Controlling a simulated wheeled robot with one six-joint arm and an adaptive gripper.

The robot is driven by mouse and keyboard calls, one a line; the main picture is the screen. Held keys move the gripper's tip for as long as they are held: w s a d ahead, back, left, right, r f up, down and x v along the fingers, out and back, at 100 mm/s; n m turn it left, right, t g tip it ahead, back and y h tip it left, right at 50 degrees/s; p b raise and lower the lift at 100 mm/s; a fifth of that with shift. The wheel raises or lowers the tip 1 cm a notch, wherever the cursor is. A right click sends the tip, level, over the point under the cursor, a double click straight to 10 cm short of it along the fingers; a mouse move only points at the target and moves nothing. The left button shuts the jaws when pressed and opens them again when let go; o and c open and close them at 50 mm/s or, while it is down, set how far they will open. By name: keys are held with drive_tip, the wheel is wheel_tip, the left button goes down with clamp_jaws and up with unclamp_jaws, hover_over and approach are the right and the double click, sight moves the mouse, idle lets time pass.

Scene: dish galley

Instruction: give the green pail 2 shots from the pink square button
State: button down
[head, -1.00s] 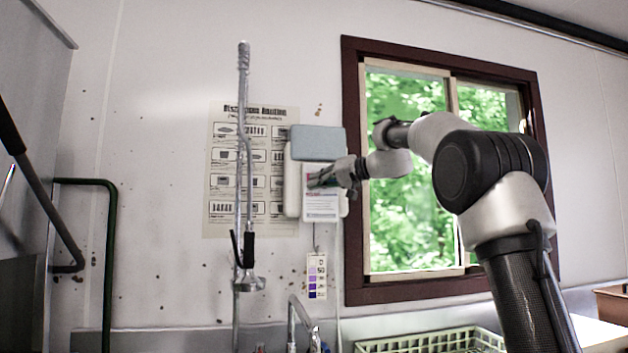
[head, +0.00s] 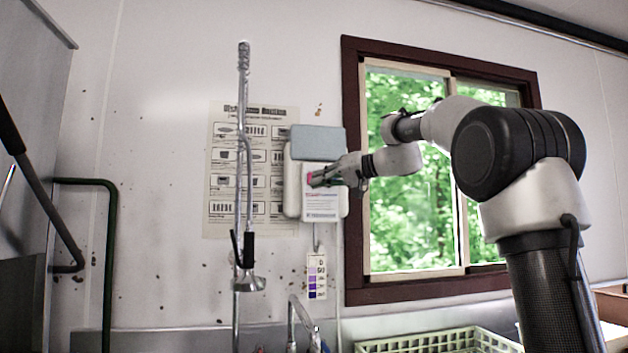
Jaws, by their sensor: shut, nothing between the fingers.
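A white dispenser (head: 295,190) with a grey-blue top hangs on the wall left of the window. A white label card (head: 321,208) is on its front. A small pink patch, likely the pink square button (head: 310,178), shows right at the tip of my gripper (head: 316,179). My gripper is shut and empty, pointing left in front of the dispenser. I cannot tell whether its fingertips touch the button. The green pail is not in view.
A tall metal spray pipe (head: 241,150) with a spray head stands left of the dispenser. A faucet (head: 300,318) and a pale green rack (head: 440,343) are below. A window (head: 410,240) is behind my arm. A dark green pipe (head: 110,260) is at left.

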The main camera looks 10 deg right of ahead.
drive_tip(key=s, duration=0.2)
drive_tip(key=shift+s, duration=0.35)
idle(0.6)
drive_tip(key=s+d+f+m+g+h, duration=0.2)
drive_tip(key=s+d+f+h, duration=0.15)
drive_tip(key=f, duration=0.75)
drive_tip(key=s+d+f+m+g+h, duration=0.2)
drive_tip(key=s+d+f, duration=0.25)
drive_tip(key=f, duration=0.55)
drive_tip(key=s+d+f+g+h, duration=0.1)
drive_tip(key=s+d+f+h, duration=0.1)
drive_tip(key=s+f, duration=0.4)
drive_tip(key=s+d+f+n+g+h, duration=0.1)
drive_tip(key=s+f, duration=0.4)
drive_tip(key=s, duration=0.9)
drive_tip(key=s+d+f+n+g+h, duration=0.1)
drive_tip(key=s+d+f+h, duration=0.2)
drive_tip(key=s+f, duration=0.3)
drive_tip(key=shift+s+d+f, duration=0.35)
drive_tip(key=shift+s, duration=2.05)
